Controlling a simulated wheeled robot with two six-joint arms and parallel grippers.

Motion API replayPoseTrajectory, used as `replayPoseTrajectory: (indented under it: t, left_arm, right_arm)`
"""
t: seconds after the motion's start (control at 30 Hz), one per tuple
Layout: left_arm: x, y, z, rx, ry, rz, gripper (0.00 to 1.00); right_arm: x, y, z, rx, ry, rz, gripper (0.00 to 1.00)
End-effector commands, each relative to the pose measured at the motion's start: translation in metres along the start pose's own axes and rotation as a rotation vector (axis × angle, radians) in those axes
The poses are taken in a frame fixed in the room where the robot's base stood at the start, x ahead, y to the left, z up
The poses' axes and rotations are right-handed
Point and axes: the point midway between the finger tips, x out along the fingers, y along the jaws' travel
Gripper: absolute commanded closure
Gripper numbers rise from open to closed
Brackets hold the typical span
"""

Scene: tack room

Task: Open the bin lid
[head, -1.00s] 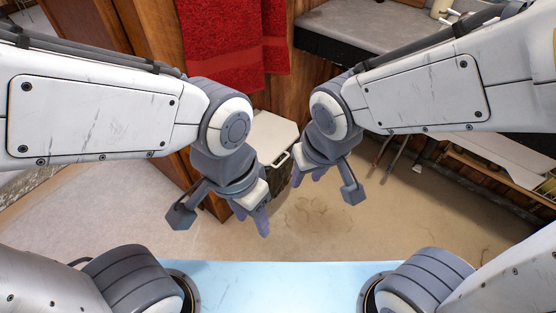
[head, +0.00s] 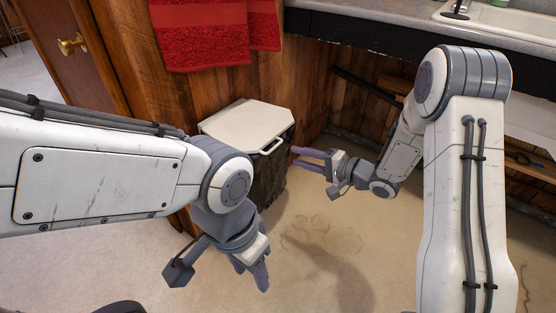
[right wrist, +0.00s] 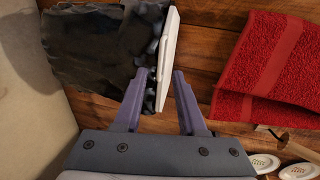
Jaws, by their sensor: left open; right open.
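The bin (head: 268,176) stands on the floor against the wooden wall, with a dark, rough-looking body. Its pale lid (head: 245,121) lies flat and shut on top, with a white handle (head: 273,146) at the front right edge. My right gripper (head: 294,157) is open, its purple fingers pointing left at the handle from close by. In the right wrist view the lid (right wrist: 170,50) is seen edge-on, and its near end shows between the open fingers (right wrist: 160,80); I cannot tell whether they touch. My left gripper (head: 254,275) is open and empty, low in front of the bin.
Red towels (head: 203,30) hang on the wooden wall above the bin. A counter (head: 390,25) with a sink (head: 500,18) runs along the back right. A wooden door with a brass knob (head: 72,44) is at the left. The floor (head: 330,240) in front is clear.

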Motion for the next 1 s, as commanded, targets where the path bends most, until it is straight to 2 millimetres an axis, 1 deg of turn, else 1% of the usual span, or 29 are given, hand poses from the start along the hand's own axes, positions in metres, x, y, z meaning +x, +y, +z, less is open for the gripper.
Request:
replayPoseTrajectory:
  t: [0.17, 0.4, 0.53, 0.7, 0.97, 1.0]
  left_arm:
    - [0.010, -0.001, 0.000, 0.000, 0.001, 0.000, 0.50]
    - [0.025, -0.002, 0.001, 0.000, 0.000, 0.000, 0.50]
    - [0.030, -0.002, 0.002, 0.000, 0.000, 0.000, 0.50]
    - [0.032, -0.002, 0.002, 0.000, 0.000, 0.000, 0.50]
    - [0.032, -0.002, 0.002, 0.000, 0.000, 0.000, 0.50]
    - [0.032, -0.002, 0.002, 0.000, 0.000, 0.000, 0.50]
  right_arm:
    - [0.024, 0.002, 0.002, 0.002, -0.006, -0.004, 0.60]
    - [0.070, 0.002, 0.001, 0.000, -0.004, -0.003, 0.60]
    - [0.088, 0.001, 0.001, 0.000, -0.003, -0.002, 0.60]
    - [0.100, 0.000, 0.000, 0.000, 0.000, -0.002, 0.60]
    - [0.101, -0.001, 0.000, 0.001, 0.000, -0.002, 0.60]
    - [0.101, -0.001, 0.000, 0.001, 0.000, -0.002, 0.64]
